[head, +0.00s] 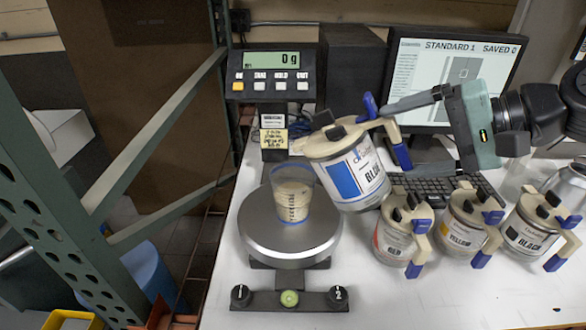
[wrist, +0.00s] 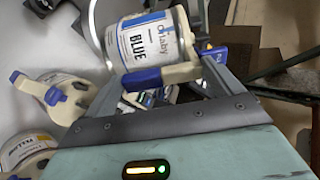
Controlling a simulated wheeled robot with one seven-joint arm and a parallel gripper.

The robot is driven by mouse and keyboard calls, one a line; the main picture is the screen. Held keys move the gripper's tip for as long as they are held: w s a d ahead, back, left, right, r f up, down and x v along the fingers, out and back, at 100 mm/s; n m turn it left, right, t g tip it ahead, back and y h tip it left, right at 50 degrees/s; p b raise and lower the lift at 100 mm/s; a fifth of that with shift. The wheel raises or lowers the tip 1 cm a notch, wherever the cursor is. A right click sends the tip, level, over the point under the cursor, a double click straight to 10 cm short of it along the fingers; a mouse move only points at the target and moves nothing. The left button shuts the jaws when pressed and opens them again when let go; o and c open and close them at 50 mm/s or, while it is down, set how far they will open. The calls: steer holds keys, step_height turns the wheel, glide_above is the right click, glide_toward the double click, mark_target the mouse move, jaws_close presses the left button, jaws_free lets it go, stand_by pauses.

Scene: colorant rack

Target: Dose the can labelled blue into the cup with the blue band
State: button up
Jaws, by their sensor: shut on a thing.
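The can labelled blue (head: 350,170) is a white tin with a blue patch and cream lid fittings. My gripper (head: 394,138) is shut on its cream handle and holds it in the air, tilted to the left. In the wrist view the can (wrist: 147,42) shows its "BLUE" label beyond the handle (wrist: 165,76). The clear cup (head: 293,195) stands upright on the scale's round pan (head: 262,240), with beige contents and a thin blue band low down. The can's lid edge is close above the cup's right rim. No stream is visible. The scale display (head: 272,60) reads 0 g.
A can with an orange-red patch (head: 398,238), the yellow can (head: 462,232) and the black can (head: 530,225) stand in a row at right, handles outward. A keyboard (head: 450,188) and monitor (head: 455,70) are behind. A green metal rack post (head: 75,180) stands at left.

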mark_target(395, 121)
steer(key=shift+w+a+r+h+p, duration=0.1)
steer(key=shift+a+r+h+p, duration=0.15)
steer(key=shift+r+p, duration=0.6)
steer(key=shift+w+a+r+h+p, duration=0.15)
steer(key=shift+a+r+p, duration=0.15)
steer(key=shift+p, duration=1.05)
steer(key=shift+w+a+r+h+p, duration=0.1)
steer(key=shift+a+r+h+p, duration=0.3)
steer(key=shift+p, duration=1.1)
stand_by(4.3)
